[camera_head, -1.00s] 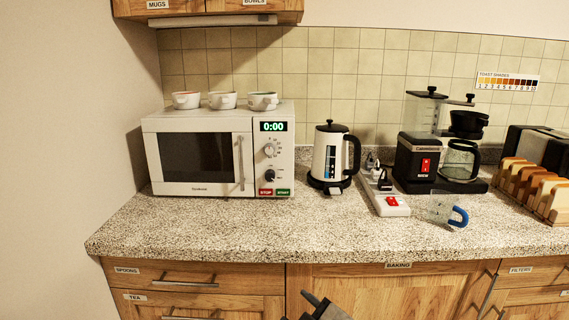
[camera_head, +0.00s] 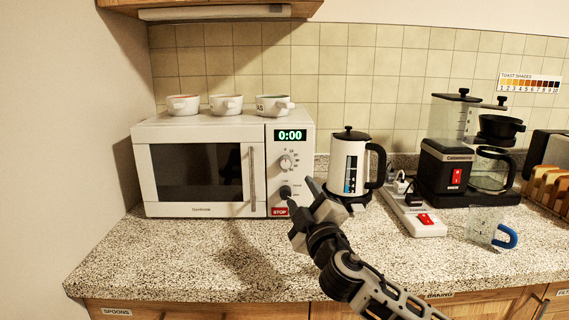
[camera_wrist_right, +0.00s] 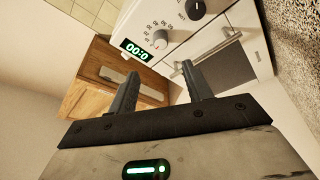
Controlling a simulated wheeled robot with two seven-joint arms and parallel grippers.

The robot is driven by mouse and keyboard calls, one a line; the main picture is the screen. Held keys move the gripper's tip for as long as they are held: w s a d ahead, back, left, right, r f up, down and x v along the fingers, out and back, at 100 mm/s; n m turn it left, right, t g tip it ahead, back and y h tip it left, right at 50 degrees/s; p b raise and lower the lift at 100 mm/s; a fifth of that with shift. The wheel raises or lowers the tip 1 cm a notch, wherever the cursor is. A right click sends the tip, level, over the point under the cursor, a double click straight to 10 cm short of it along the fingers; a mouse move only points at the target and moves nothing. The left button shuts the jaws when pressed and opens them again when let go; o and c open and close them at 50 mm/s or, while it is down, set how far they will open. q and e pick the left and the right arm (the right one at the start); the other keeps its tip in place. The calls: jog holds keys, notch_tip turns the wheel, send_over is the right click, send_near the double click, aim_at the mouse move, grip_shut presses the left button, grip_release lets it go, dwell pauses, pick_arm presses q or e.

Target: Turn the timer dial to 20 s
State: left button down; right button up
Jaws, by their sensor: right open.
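The white microwave (camera_head: 205,125) stands at the counter's left, its display (camera_head: 290,135) reading 0:00. A pale dial (camera_head: 286,162) with marks around it sits below the display. A black dial (camera_head: 285,191) sits lower, above the red STOP button (camera_head: 279,212). My right gripper (camera_head: 299,191) is open and empty, in front of the lower panel, near the black dial in the picture; contact cannot be told. In the right wrist view, the pale dial (camera_wrist_right: 160,39) lies beyond the open fingers (camera_wrist_right: 159,69), apart from them, with the black dial (camera_wrist_right: 195,9) nearby. The START button is hidden in the head view. My left gripper is not in view.
A kettle (camera_head: 347,160) stands just right of the microwave. A power strip (camera_head: 418,219), a coffee maker (camera_head: 444,169) and a glass mug with a blue handle (camera_head: 505,237) are farther right. Several white bowls (camera_head: 226,105) sit on the microwave. The front-left counter (camera_head: 165,262) is clear.

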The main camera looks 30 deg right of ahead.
aim_at(286, 165)
jog(key=p+x, duration=0.1)
jog(key=x, duration=1.1)
jog(key=shift+w+f+p, duration=0.1)
jog(key=shift+p, duration=0.25)
jog(key=c, duration=1)
